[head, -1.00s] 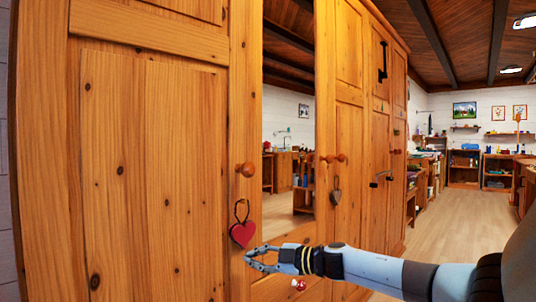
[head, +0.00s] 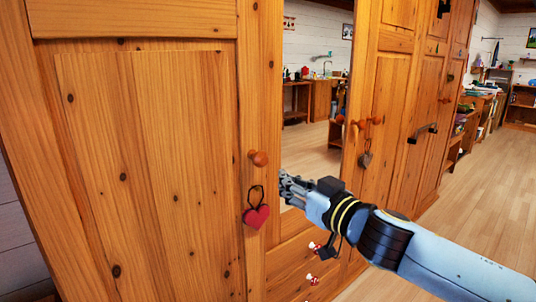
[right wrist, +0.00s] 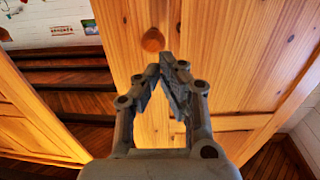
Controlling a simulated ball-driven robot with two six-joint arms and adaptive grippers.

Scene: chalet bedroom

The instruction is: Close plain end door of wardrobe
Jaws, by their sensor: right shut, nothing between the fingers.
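The plain end door (head: 150,160) of the wardrobe fills the left of the head view. It has a round wooden knob (head: 258,158) near its right edge, and a red heart (head: 256,216) hangs on a dark loop below. How far the door stands open I cannot tell. In the right wrist view the door's wood (right wrist: 220,50) lies ahead with a knob (right wrist: 152,40) just beyond the fingertips. My right gripper (head: 284,188) is shut and empty, just right of the door's knob and heart, in front of the mirror. My left gripper is not in view.
A mirror panel (head: 310,140) stands right of the plain door. Farther right are more wardrobe doors with knobs, a grey heart (head: 365,159) and a dark handle (head: 423,133). Small red-and-white knobs (head: 314,247) sit below the mirror. Wooden floor (head: 475,205) is clear at right.

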